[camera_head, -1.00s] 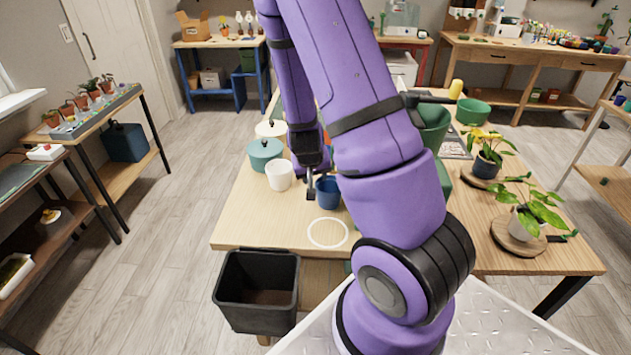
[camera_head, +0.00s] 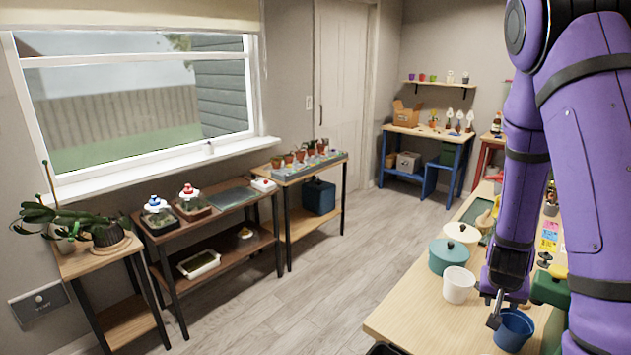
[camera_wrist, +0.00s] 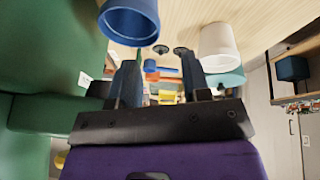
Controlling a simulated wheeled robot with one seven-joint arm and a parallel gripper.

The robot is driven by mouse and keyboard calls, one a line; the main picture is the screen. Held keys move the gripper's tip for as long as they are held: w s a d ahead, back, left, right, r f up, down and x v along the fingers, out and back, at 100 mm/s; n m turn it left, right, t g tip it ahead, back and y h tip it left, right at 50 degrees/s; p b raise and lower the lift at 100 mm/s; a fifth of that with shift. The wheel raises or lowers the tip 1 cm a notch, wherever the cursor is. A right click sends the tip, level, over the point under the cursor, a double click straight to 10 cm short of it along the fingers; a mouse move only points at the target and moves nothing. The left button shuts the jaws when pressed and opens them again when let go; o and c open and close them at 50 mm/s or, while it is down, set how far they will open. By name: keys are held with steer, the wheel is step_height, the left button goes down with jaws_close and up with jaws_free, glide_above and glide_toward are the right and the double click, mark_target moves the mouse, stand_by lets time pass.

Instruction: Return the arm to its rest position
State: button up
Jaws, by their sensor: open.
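My gripper (camera_head: 503,312) is over the wooden table at the lower right of the head view, at the end of my purple arm. In the wrist view its two dark fingers (camera_wrist: 160,85) stand apart with nothing between them. A blue pot (camera_head: 512,330) is just beside the gripper, and it also shows at the top left of the wrist view (camera_wrist: 130,20). A white pot (camera_head: 458,285) stands to the left of the gripper, and it shows at the upper right of the wrist view (camera_wrist: 218,45). I cannot tell whether the gripper touches the blue pot.
A teal lidded pot (camera_head: 447,258) and a cream lidded pot (camera_head: 462,234) stand behind the white pot. A green object (camera_wrist: 45,60) fills the wrist view's left side. Dark side tables (camera_head: 205,225) stand under the window. The wood floor (camera_head: 340,285) between is clear.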

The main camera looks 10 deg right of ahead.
steer(key=s+a+r+n+t+y, duration=0.1)
steer(key=a+r+n+y, duration=0.1)
steer(key=a+r, duration=0.65)
steer(key=s+a+r+n+t+y, duration=0.15)
steer(key=a+r, duration=0.35)
steer(key=r, duration=0.6)
steer(key=s+a+r+n, duration=0.1)
steer(key=s+a+r, duration=0.1)
steer(key=s+r, duration=0.4)
steer(key=s+a+r+n, duration=0.2)
steer(key=s+a+r, duration=0.1)
steer(key=s+r, duration=0.4)
steer(key=s, duration=0.3)
steer(key=shift+a+r, duration=0.15)
steer(key=shift+a, duration=0.2)
